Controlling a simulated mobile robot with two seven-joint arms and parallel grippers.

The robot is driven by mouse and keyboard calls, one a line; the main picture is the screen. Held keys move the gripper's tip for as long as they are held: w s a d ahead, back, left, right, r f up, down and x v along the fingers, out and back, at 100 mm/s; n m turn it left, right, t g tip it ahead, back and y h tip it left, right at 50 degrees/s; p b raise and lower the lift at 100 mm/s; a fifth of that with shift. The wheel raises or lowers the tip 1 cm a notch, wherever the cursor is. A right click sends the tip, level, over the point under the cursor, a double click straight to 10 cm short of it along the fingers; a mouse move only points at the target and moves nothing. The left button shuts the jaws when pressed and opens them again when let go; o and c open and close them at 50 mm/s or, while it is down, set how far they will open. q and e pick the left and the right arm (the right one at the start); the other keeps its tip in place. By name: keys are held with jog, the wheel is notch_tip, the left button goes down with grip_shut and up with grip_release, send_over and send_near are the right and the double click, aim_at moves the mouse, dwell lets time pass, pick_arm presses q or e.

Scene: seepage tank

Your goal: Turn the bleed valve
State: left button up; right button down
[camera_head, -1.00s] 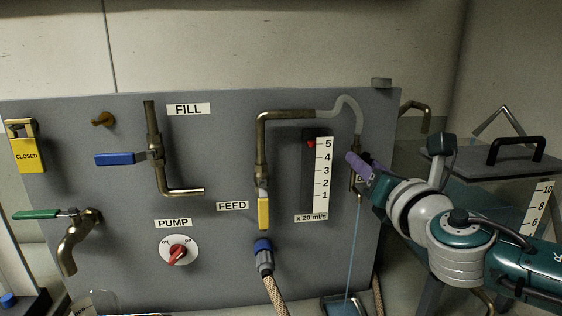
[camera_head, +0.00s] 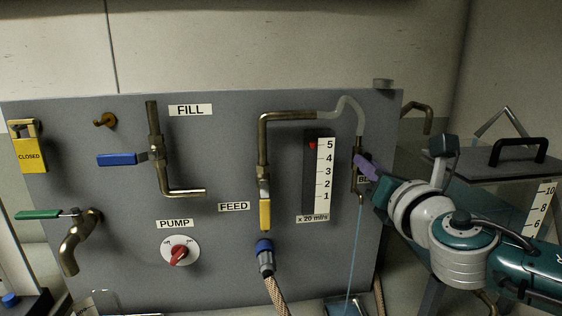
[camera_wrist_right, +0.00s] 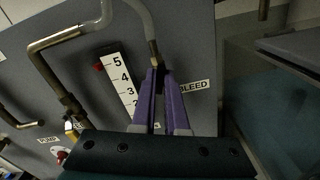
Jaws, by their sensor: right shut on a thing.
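The bleed valve (camera_head: 355,183) is a small brass fitting at the right edge of the grey panel, below a clear bent tube. Its label is partly covered in the head view; the "BLEED" label (camera_wrist_right: 193,87) shows in the wrist view. My right gripper (camera_head: 361,162) has purple fingers, which reach the valve from the right. In the wrist view its fingertips (camera_wrist_right: 160,72) come together at the valve, shut on its handle. The handle itself is hidden between the fingers. A thin blue stream (camera_head: 353,255) runs down below the valve. My left gripper is not in view.
The panel (camera_head: 220,260) also carries a flow gauge (camera_head: 325,176) with a red marker near 5, a yellow feed handle (camera_head: 265,214), a blue fill handle (camera_head: 117,159) and a red pump knob (camera_head: 179,253). A tank with a black-handled lid (camera_head: 490,170) stands at the right.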

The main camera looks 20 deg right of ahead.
jog(key=shift+m, duration=0.3)
jog(key=shift+d+f+m+b, duration=0.1)
jog(key=shift+m+b, duration=2.55)
jog(key=shift+m, duration=4.25)
jog(key=c, duration=0.9)
grip_release()
jog(key=shift+c, duration=0.2)
